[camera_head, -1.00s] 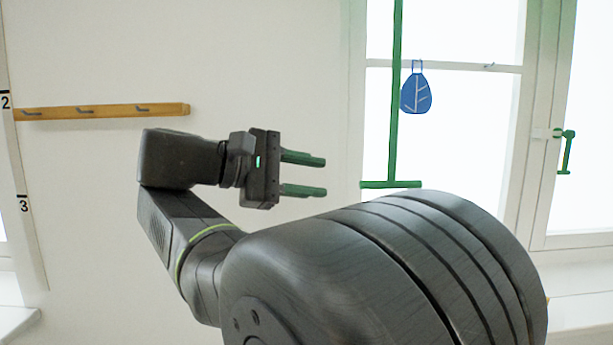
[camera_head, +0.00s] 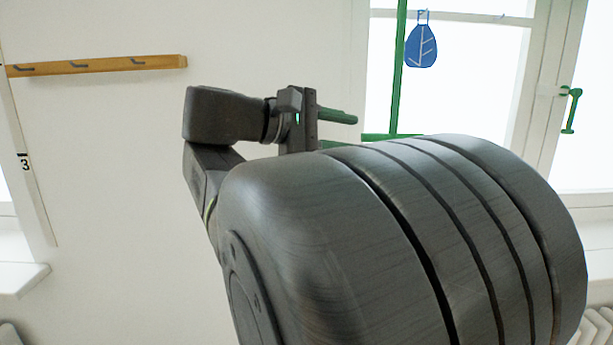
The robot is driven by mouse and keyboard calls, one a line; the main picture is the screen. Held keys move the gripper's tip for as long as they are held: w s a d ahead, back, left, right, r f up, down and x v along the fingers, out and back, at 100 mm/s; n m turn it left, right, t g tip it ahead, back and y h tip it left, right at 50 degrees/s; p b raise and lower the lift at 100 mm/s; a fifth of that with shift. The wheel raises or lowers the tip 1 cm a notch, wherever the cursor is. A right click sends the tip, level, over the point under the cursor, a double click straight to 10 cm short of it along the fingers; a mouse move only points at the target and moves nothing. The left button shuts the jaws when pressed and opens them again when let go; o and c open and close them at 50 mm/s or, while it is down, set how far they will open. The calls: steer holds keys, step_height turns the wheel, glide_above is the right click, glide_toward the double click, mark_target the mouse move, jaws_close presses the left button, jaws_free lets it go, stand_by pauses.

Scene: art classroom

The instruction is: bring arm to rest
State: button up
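My gripper (camera_head: 343,130) is in the upper middle of the head view, in front of the white wall and pointing right toward the window. Its upper green-tinted finger shows clearly. The lower finger is mostly hidden behind the large dark link of my arm. A gap shows between the two fingers, with nothing in it, so the gripper is open and empty. My arm is folded, and its big rounded link fills the lower middle of the view.
A wooden hook rail (camera_head: 96,65) is on the wall at the upper left. A window with a green frame bar (camera_head: 399,70) and a hanging blue leaf-shaped ornament (camera_head: 421,47) is at the right. A white ledge (camera_head: 22,279) is at the lower left. No table shows.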

mark_target(381, 139)
steer(key=shift+x, duration=3.85)
